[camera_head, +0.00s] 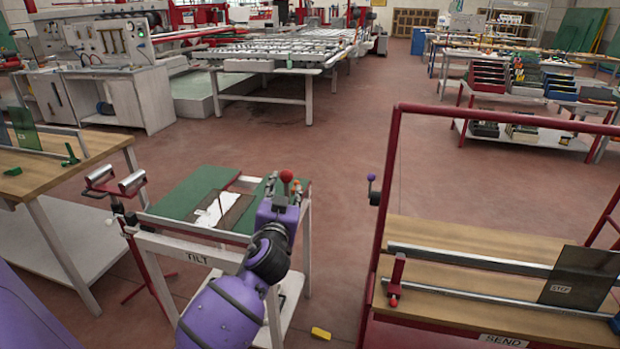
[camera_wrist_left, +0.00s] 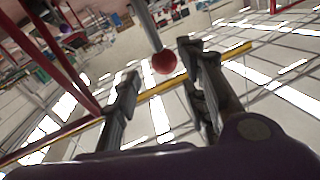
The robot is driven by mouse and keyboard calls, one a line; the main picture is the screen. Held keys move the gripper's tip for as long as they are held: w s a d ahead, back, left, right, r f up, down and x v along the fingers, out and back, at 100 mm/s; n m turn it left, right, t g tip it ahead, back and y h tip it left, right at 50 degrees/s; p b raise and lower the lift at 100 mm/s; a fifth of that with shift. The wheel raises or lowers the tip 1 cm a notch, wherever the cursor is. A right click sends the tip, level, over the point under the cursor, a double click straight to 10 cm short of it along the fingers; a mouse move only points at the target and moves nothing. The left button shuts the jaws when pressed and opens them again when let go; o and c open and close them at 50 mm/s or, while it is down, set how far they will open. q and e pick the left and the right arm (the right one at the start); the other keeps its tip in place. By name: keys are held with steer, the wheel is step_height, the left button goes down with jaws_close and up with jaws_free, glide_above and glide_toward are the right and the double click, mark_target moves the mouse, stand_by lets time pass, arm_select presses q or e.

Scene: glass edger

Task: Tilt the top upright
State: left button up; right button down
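The tilt table's green top (camera_head: 185,192) lies about flat on a white frame with a "TILT" label (camera_head: 196,259) on its front. A dark pane with a white patch (camera_head: 217,209) lies on the top. A red ball knob (camera_head: 286,176) shows at the top's right side, just past my purple left wrist. In the left wrist view the red ball (camera_wrist_left: 165,62) sits on a grey rod, between and slightly beyond the spread fingers of my left gripper (camera_wrist_left: 160,80). Whether a finger touches it is unclear. My right gripper is not in view.
A red-framed rack labelled "SEND" (camera_head: 503,340) with metal rails and a dark pane (camera_head: 580,278) stands at right. A roller stand (camera_head: 117,184) and wooden bench (camera_head: 60,160) stand at left. A yellow block (camera_head: 321,333) lies on the floor. Open floor lies behind the table.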

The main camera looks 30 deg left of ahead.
mark_target(288, 182)
arm_select(q)
steer(key=x, duration=0.7)
steer(key=shift+a, duration=0.1)
steer(key=c, duration=0.9)
jaws_close()
steer(key=shift+f, duration=0.2)
